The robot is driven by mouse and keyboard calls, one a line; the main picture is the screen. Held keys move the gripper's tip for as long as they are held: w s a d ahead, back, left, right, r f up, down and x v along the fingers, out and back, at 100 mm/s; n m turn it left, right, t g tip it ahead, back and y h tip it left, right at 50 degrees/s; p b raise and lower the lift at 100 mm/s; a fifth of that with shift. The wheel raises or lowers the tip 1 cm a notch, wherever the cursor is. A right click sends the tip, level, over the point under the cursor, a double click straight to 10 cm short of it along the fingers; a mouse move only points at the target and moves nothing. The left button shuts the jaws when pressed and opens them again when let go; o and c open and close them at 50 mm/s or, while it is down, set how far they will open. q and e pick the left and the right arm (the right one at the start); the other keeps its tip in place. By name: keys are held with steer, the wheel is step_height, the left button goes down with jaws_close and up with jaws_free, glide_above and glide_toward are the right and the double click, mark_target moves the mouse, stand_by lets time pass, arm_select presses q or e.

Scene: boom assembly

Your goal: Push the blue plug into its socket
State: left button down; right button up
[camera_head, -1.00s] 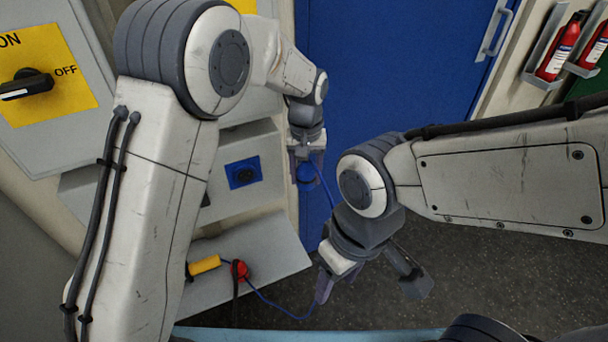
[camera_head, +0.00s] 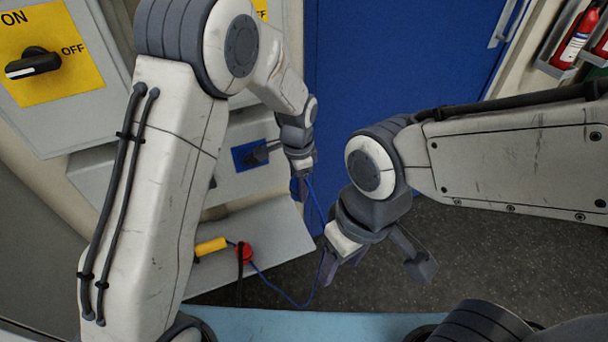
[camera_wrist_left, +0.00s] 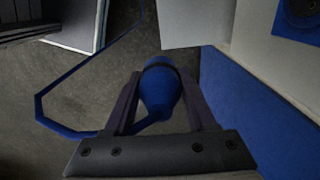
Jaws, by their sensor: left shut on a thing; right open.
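The blue plug (camera_wrist_left: 160,88) sits between the fingers of my left gripper (camera_wrist_left: 160,100) in the left wrist view, with its rounded blue body toward the fingertips and a blue cable trailing off to the left. In the head view my left gripper (camera_head: 299,187) hangs just right of and below the blue square socket (camera_head: 240,157), apart from it; the plug is mostly hidden there. A dark grey part overlaps the socket's right side. The socket also shows at the top right corner of the left wrist view (camera_wrist_left: 303,10). My right gripper (camera_head: 375,264) is open and empty.
The blue cable (camera_head: 284,297) runs down and back to the sloping grey shelf (camera_head: 275,235), where a red round piece (camera_head: 244,251) and a yellow piece (camera_head: 211,246) lie. A yellow switch panel (camera_head: 75,75) is at upper left. A blue door (camera_head: 400,60) stands behind.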

arm_select(q)
steer(key=m, duration=0.1)
steer(key=f+m, duration=0.1)
steer(key=a+f+m, duration=0.1)
steer(key=m, duration=0.1)
steer(key=shift+s+f, duration=0.1)
steer(key=shift+s, duration=0.25)
steer(key=s+a+f+n, duration=0.2)
steer(key=s+a+n, duration=0.1)
steer(key=a+n, duration=0.4)
steer(key=s+a+f+n, duration=0.2)
steer(key=s+a+n, duration=0.1)
steer(key=a+n, duration=0.4)
steer(key=n, duration=0.3)
steer(key=shift+s+a+f, duration=0.2)
steer(key=shift+s+f, duration=0.2)
